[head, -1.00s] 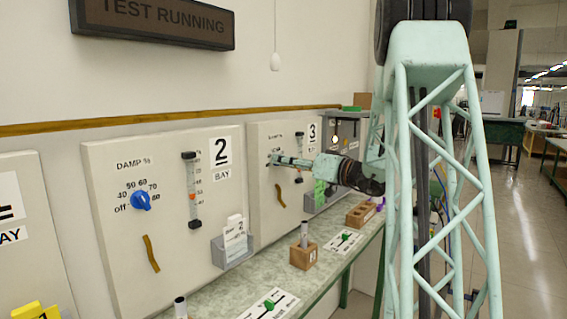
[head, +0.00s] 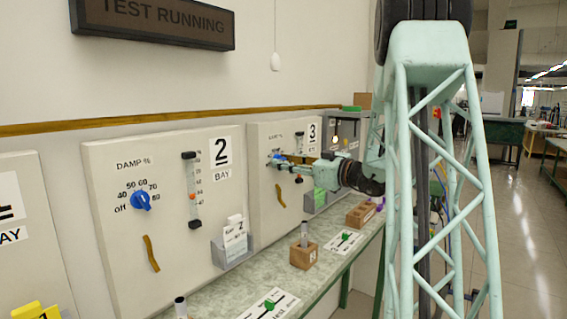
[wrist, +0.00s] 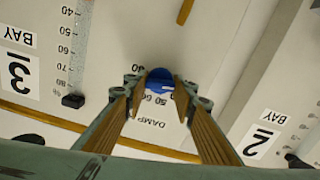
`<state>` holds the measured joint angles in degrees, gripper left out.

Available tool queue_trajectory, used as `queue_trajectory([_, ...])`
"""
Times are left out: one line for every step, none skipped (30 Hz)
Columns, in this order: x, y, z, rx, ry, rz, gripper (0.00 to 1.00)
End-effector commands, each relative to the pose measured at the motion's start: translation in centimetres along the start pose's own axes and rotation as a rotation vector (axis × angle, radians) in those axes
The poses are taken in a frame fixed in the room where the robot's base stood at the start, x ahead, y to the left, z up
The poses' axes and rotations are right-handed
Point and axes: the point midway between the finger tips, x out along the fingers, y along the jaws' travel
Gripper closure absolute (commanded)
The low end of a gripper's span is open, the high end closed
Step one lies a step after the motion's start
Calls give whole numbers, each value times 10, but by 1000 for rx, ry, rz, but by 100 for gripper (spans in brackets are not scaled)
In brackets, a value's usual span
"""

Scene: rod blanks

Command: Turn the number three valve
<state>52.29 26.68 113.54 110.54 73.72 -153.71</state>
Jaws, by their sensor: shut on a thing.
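The bay 3 panel (head: 262,213) stands past the bay 2 panel, marked by a number 3 sign (head: 312,132). Its valve knob is blue and small in the head view, partly behind my gripper (head: 281,162). In the wrist view the blue knob (wrist: 160,78) sits between my fingertips, one on either side, with a pale mark on its face. My gripper (wrist: 160,88) is shut on this knob. The DAMP scale numbers beside it are partly hidden by the fingers. The number 3 sign (wrist: 19,74) shows at left in the wrist view.
The bay 2 panel (head: 110,240) has its own blue knob (head: 141,200), gauge tube (head: 192,190) and card holder (head: 232,247). A narrow bench (head: 215,290) below carries wooden blocks (head: 303,255) and green-marked cards (head: 343,241). A gauge tube (wrist: 75,45) stands beside the bay 3 knob.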

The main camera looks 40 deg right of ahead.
Motion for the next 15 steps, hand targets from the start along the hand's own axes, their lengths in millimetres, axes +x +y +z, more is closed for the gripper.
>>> queue_trajectory([0,0,0,-4,0,0,86])
queue_trajectory([0,0,0,-6,0,0,86])
queue_trajectory([0,0,0,-7,0,0,86])
queue_trajectory([0,0,0,-7,0,0,86])
queue_trajectory([0,0,0,-8,0,0,86])
queue_trajectory([0,0,0,-8,0,0,86])
queue_trajectory([0,0,0,-8,0,0,86])
queue_trajectory([0,0,0,-7,0,0,86])
queue_trajectory([0,0,0,-7,0,0,86])
queue_trajectory([0,0,0,-7,0,0,86])
queue_trajectory([0,0,0,-7,0,0,86])
queue_trajectory([0,0,0,-7,0,0,86])
queue_trajectory([0,0,0,-7,0,0,73])
queue_trajectory([0,0,0,-7,0,0,70])
queue_trajectory([0,0,0,-7,0,0,66])
